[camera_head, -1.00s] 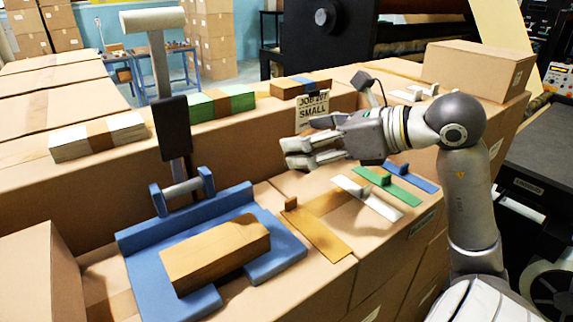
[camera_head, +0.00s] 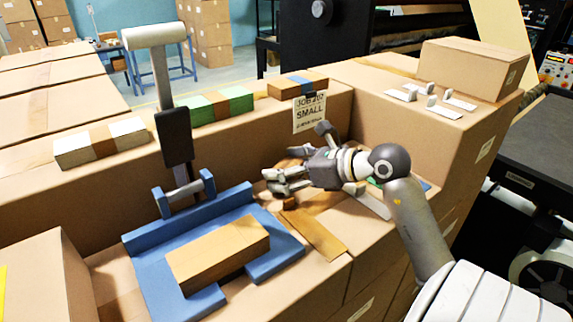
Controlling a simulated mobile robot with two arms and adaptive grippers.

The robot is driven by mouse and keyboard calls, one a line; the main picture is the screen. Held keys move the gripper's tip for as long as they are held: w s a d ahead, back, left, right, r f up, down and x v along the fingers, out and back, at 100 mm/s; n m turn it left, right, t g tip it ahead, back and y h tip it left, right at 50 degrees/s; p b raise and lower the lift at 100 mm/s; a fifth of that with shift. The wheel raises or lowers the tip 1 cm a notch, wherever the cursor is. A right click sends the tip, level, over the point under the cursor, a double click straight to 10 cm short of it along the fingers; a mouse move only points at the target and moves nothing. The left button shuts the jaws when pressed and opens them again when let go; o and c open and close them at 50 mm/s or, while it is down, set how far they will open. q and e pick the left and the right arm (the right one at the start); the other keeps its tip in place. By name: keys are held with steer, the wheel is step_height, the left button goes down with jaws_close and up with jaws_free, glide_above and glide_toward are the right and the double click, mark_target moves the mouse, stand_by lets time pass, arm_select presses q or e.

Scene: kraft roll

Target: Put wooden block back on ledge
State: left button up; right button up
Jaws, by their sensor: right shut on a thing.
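A tan wooden-looking block (camera_head: 218,255) lies flat on the blue tray (camera_head: 195,305), in front of the lever press. My right gripper (camera_head: 272,182) points left, low over the box top behind and to the right of the tray. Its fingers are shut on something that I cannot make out. A small brown peg (camera_head: 289,203) on the end of a tan strip (camera_head: 318,236) shows just below the hand. The raised box ledge (camera_head: 225,132) runs along the back. My left gripper is not in view.
Bundles of white (camera_head: 75,148) and green (camera_head: 236,101) pieces and a brown block with a blue band (camera_head: 298,85) stand on the ledge. A job sign (camera_head: 309,115) hangs there. The upright press lever (camera_head: 174,135) rises behind the tray. Small white pieces (camera_head: 445,108) lie right.

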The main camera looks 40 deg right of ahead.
steer(key=shift+w+f, duration=0.1)
steer(key=shift+f, duration=0.05)
steer(key=o, duration=1.1)
steer(key=b+v, duration=0.3)
steer(key=v, duration=0.8)
steer(key=shift+s+d+r, duration=0.15)
steer(key=shift+s+r, duration=0.1)
steer(key=shift+s, duration=0.3)
